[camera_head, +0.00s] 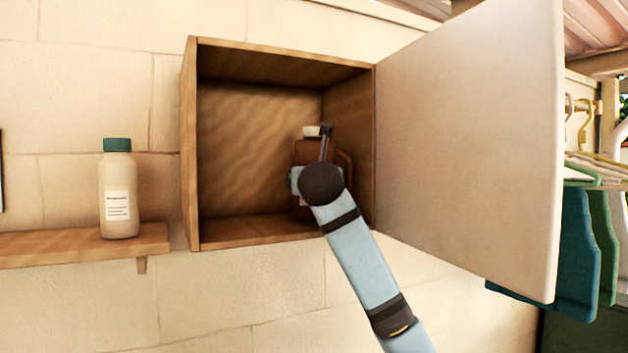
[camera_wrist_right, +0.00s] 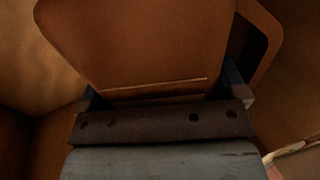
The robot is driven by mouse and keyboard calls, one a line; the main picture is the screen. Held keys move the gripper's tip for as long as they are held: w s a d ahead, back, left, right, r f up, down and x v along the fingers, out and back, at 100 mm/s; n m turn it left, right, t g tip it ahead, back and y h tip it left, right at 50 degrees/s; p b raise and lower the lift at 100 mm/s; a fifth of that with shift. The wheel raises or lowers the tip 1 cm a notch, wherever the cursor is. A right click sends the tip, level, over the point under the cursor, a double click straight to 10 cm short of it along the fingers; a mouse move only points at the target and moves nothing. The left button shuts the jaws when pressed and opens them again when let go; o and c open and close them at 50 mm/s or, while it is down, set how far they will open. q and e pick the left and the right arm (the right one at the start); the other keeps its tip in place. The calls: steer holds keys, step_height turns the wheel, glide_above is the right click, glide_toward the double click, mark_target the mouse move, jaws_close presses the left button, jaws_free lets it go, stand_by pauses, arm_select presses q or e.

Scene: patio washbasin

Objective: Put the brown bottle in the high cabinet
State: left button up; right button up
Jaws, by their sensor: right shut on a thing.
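The brown bottle (camera_head: 301,152) has a white cap and a side handle. It is upright inside the open wooden cabinet (camera_head: 250,230), toward the right side of it. My right gripper (camera_head: 312,175) reaches into the cabinet and is shut on the bottle; my wrist hides much of the bottle. In the right wrist view the brown bottle (camera_wrist_right: 140,45) fills the space between the fingers of my right gripper (camera_wrist_right: 165,95). Whether the bottle's base touches the cabinet floor is hard to tell. My left gripper is not in view.
The cabinet door (camera_head: 465,150) stands wide open on the right, close to my right arm. A beige bottle with a green cap (camera_head: 118,190) stands on a wooden shelf (camera_head: 70,245) at the left. Clothes on hangers (camera_head: 580,240) hang at the far right. The cabinet's left half is empty.

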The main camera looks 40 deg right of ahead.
steer(key=shift+a, duration=0.25)
steer(key=shift+s+a+r, duration=0.15)
steer(key=shift+a, duration=0.1)
steer(key=o, duration=1.3)
steer(key=shift+d+f, duration=0.15)
steer(key=shift+f, duration=0.05)
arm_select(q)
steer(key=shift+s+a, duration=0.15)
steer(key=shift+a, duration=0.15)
arm_select(e)
steer(key=shift+o, duration=0.2)
steer(key=shift+r, duration=0.1)
